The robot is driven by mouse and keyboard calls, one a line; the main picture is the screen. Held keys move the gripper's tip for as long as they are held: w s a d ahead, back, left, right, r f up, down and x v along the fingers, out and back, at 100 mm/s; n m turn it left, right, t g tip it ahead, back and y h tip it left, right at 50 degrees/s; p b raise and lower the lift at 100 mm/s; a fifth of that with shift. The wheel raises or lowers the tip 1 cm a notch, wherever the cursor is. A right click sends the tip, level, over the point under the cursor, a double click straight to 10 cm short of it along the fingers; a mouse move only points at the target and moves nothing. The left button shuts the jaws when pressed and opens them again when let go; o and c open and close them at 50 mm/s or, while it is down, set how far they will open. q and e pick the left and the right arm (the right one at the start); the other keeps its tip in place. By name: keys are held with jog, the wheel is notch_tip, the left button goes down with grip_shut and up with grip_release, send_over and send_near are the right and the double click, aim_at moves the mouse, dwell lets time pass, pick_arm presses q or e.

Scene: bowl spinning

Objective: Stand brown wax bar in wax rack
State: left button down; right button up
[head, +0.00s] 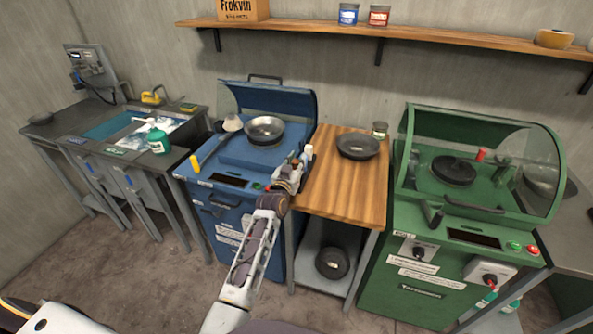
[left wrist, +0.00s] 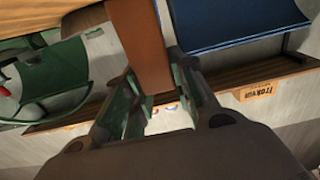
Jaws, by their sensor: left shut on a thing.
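My left gripper (head: 288,178) is over the front right corner of the blue machine, next to the wooden table. In the left wrist view the brown wax bar (left wrist: 140,42) stands out between the two fingers (left wrist: 160,100), which are shut on it. In the head view the bar is too small and covered by the gripper to make out clearly. A small white upright piece (head: 308,152) shows just behind the gripper. I cannot make out the wax rack with certainty; the gripper may cover it. My right gripper is not in view.
The blue machine (head: 232,180) holds a metal bowl (head: 264,130), with its lid raised. The wooden table (head: 340,195) carries a dark bowl (head: 357,146) and a jar (head: 380,129); its front is clear. A green machine (head: 400,262) with a clear hood stands right.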

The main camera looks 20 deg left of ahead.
pick_arm(q)
jog(key=shift+f, duration=1.85)
jog(key=shift+f, duration=0.15)
jog(key=c, duration=1.2)
grip_release()
jog(key=shift+s, duration=0.1)
jog(key=shift+s+a, duration=0.2)
jog(key=shift+s, duration=5.7)
